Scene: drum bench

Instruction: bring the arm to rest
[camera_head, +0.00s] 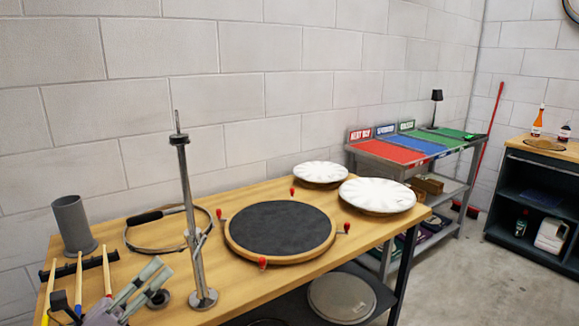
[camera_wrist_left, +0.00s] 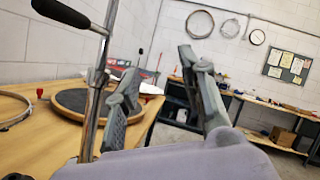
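My left gripper (camera_head: 146,285) is low at the front left of the wooden bench (camera_head: 258,285) in the head view. In the left wrist view its two fingers (camera_wrist_left: 165,95) stand apart with nothing between them. The chrome cymbal stand (camera_head: 188,220) rises upright just right of this gripper, and it also shows left of the fingers in the left wrist view (camera_wrist_left: 98,90). I cannot tell whether they touch. My right gripper is in neither view.
A dark round drum pad (camera_head: 280,228) with red clamps lies mid-bench. Two white discs (camera_head: 377,195) (camera_head: 320,173) lie behind it. A grey cylinder (camera_head: 73,225), a hoop (camera_head: 150,240) and a rack of sticks (camera_head: 80,265) are at the left. A shelf unit (camera_head: 365,155) stands beyond.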

